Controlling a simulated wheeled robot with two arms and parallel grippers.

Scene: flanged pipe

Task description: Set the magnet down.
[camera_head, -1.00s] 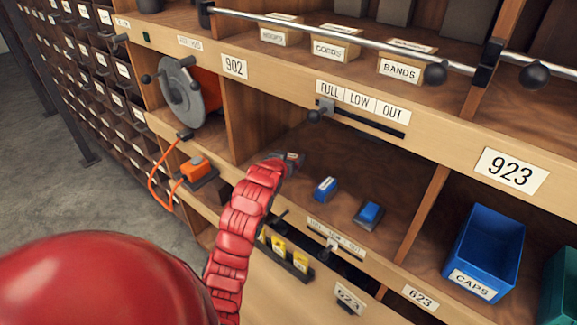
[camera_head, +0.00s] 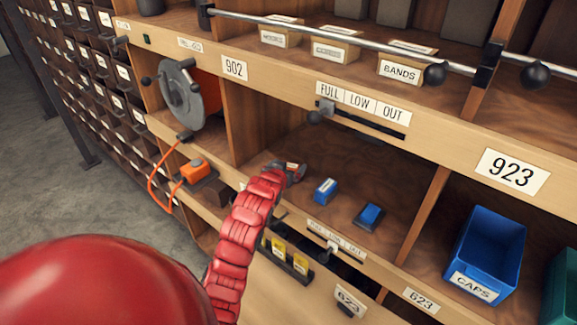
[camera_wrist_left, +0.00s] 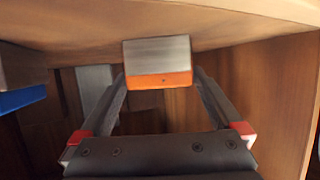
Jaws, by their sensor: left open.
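A small block with a grey body and an orange face, which looks like the magnet (camera_wrist_left: 157,62), shows in the left wrist view at the wooden board. My left gripper (camera_wrist_left: 158,80) is open, with one finger on each side of the block and narrow gaps visible beside it. In the head view my left gripper (camera_head: 294,172) is low in the open compartment under the FULL LOW OUT plate, left of two blue blocks. The magnet is hard to make out there. My right gripper is not in view.
The blue blocks, one (camera_head: 325,191) near the gripper and another (camera_head: 369,215) farther right, lie on the compartment floor. A wooden divider (camera_head: 420,215) separates them from a blue CAPS bin (camera_head: 484,250). An orange device (camera_head: 195,170) with a cable is at left.

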